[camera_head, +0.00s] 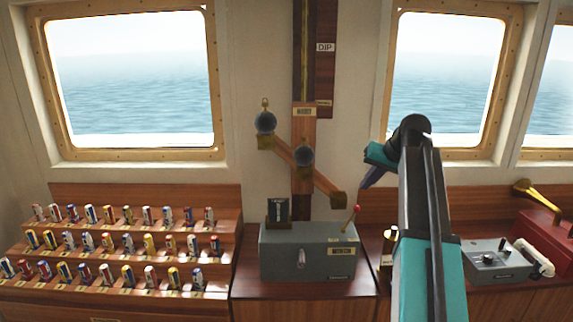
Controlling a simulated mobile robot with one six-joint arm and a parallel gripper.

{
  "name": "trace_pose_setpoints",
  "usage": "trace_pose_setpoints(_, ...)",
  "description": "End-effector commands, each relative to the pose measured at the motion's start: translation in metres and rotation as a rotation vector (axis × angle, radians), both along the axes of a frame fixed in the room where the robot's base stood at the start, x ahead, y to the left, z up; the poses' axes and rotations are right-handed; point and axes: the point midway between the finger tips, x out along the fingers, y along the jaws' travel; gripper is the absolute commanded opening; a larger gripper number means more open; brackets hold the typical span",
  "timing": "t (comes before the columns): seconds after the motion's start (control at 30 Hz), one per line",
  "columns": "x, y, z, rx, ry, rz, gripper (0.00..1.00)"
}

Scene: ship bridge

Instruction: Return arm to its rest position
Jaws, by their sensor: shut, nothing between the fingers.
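My arm rises from the bottom right of the head view, with teal and black links, and bends at a black joint near the right window. My gripper (368,184) hangs at the arm's upper left end, below a teal wrist part, with its dark fingers pointing down and left. It is shut and holds nothing that I can see. It appears above and right of the grey box's red-knobbed lever, apart from it in the picture. Part of the gripper is hidden behind the wrist.
A grey box (285,262) with a red-knobbed lever (354,216) stands on the wooden counter. A stepped rack (118,282) with several small cylinders is at left. A wooden bar with dark balls (265,122) is on the wall. A grey device (490,262) and red box (545,238) stand right.

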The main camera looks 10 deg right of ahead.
Motion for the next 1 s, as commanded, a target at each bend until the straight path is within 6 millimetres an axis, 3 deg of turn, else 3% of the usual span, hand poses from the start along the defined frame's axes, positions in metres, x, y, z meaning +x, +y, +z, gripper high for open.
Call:
trace_pose_setpoints(0.13, 0.0, 0.001, -0.008, 0.002, 0.008, 0.001, 0.0)
trace_pose_setpoints(0.27, 0.003, 0.008, -0.035, 0.007, 0.033, 0.007, 0.0)
trace_pose_setpoints(0.67, 0.004, 0.048, -0.169, 0.025, 0.168, 0.039, 0.0)
trace_pose_setpoints(1.0, -0.014, 0.088, -0.282, 0.027, 0.29, 0.075, 0.0)
